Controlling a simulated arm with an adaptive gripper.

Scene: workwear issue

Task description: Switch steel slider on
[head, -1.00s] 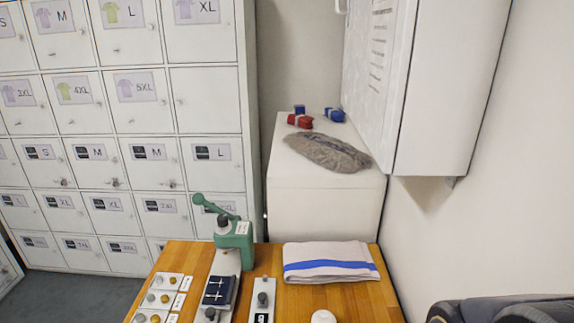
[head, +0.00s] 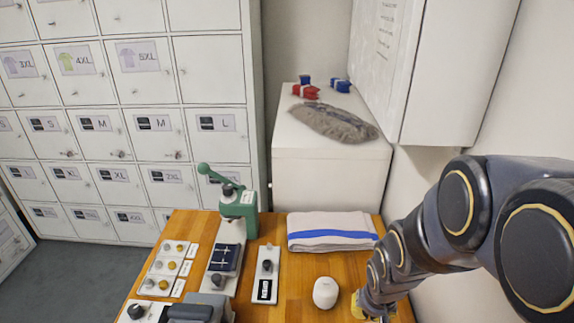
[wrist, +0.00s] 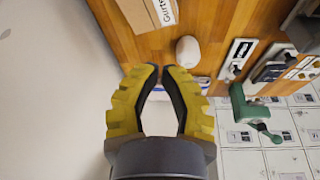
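A narrow steel plate (head: 265,287) with a dark knob (head: 267,265) and a black label lies on the wooden table; I take it for the steel slider. The knob sits toward the plate's middle. The plate also shows in the wrist view (wrist: 237,60), up and right of my fingers. My gripper (wrist: 160,70) has yellow fingers with dark inner pads. Its fingertips nearly meet, with nothing between them. In the head view only a bit of yellow finger (head: 358,304) shows at the table's right side, apart from the plate; my arm hides the rest.
A white round object (head: 325,293) lies between plate and gripper. A green lever press (head: 239,203), a plate with a dark block (head: 225,258) and button panels (head: 160,285) stand left. A folded towel (head: 330,232) lies behind. A cardboard box (wrist: 148,12) shows in the wrist view.

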